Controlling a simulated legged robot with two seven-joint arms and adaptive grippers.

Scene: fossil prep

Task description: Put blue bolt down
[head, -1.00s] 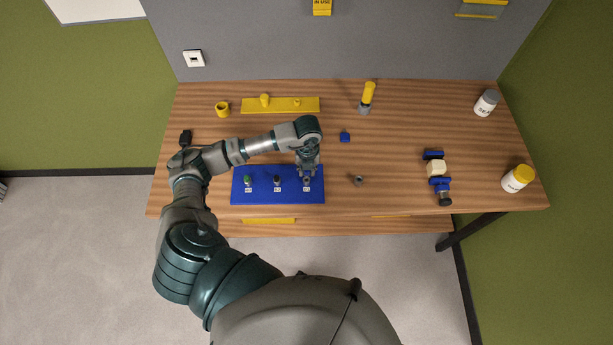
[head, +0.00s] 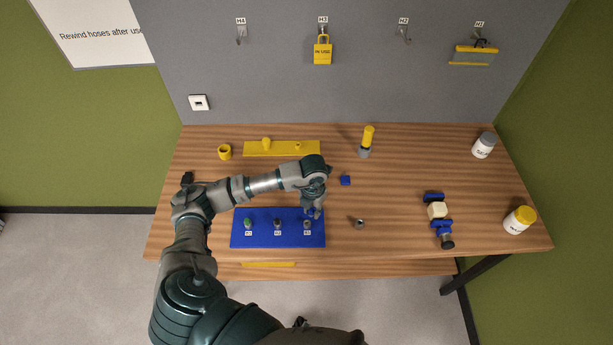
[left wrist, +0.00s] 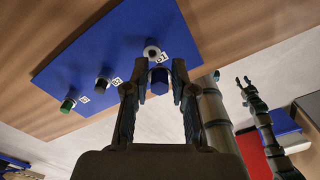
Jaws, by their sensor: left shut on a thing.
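My left gripper (head: 314,213) is over the back right part of the blue board (head: 263,240). It is shut on the blue bolt (left wrist: 159,82), whose blue head shows between the fingers in the left wrist view. The bolt is close to the grey ring (head: 307,224) at the board's right label, beside it and not visibly in it. A green-topped piece (head: 248,223) and a black-topped piece (head: 277,223) stand on the board to the left. My right gripper (left wrist: 244,84) shows in the left wrist view with its fingers apart.
A small blue block (head: 345,180) and a grey nut (head: 360,223) lie right of the board. A yellow rack (head: 281,149), a yellow-handled tool (head: 367,141), a blue clamp with a pale block (head: 437,210), and two jars (head: 484,145) stand farther off.

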